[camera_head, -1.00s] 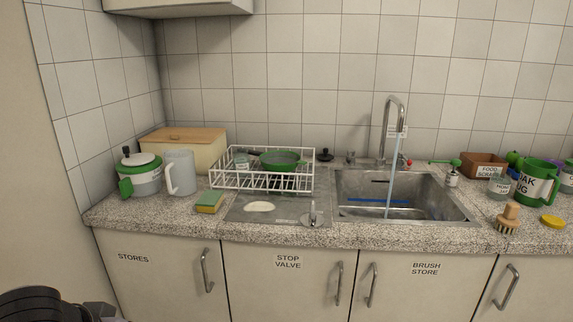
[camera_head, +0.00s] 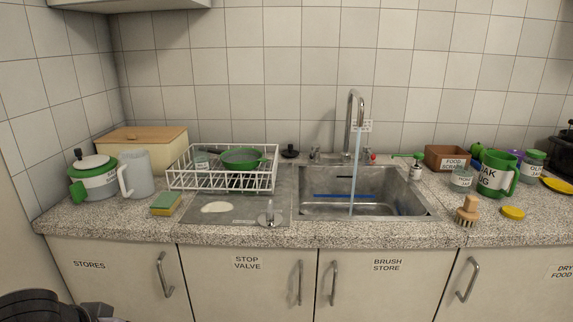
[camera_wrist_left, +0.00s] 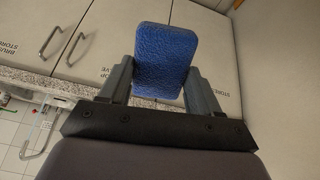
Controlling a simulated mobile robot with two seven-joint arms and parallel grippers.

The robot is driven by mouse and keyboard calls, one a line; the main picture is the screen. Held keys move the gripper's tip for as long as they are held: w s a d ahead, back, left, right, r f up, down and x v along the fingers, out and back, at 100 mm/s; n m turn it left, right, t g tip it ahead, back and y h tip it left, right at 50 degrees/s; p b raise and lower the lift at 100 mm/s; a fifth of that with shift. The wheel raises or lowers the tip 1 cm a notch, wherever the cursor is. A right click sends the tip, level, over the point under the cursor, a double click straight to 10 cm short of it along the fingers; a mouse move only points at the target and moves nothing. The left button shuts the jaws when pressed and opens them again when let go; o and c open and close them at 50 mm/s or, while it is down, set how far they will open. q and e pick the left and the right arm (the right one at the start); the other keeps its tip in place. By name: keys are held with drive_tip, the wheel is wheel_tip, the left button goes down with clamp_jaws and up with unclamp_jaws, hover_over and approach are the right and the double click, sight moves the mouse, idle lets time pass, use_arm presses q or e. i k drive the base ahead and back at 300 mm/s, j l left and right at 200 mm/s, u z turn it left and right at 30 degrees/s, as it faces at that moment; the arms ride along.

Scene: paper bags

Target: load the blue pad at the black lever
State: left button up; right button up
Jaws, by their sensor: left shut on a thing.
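The blue pad (camera_wrist_left: 167,62), a textured block with rounded corners, is in the left wrist view. My left gripper (camera_wrist_left: 161,88) is shut on it, one finger on each side, and it sticks out beyond the fingertips. Cupboard fronts show behind it. A black object (camera_head: 563,148) stands at the far right end of the counter in the head view, cut off by the picture edge. A small knob shows on its top, but I cannot tell whether this is the black lever. My right gripper is not in view.
Water runs from the tap (camera_head: 353,112) into the metal sink (camera_head: 420,207). A white dish rack (camera_head: 222,184) with a green pan stands left of it. A wooden brush (camera_head: 467,211), yellow lid (camera_head: 513,213) and green jug (camera_head: 497,174) crowd the right counter. The front edge is mostly clear.

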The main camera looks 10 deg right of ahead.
sight(316, 148)
drive_tip(key=i+l+z, duration=0.1)
drive_tip(key=l, duration=0.25)
drive_tip(key=i+l+z, duration=0.15)
drive_tip(key=l, duration=0.15)
drive_tip(key=l+z, duration=0.1)
drive_tip(key=l, duration=0.25)
drive_tip(key=i+l+z, duration=0.15)
drive_tip(key=i+l, duration=0.05)
drive_tip(key=l, duration=0.1)
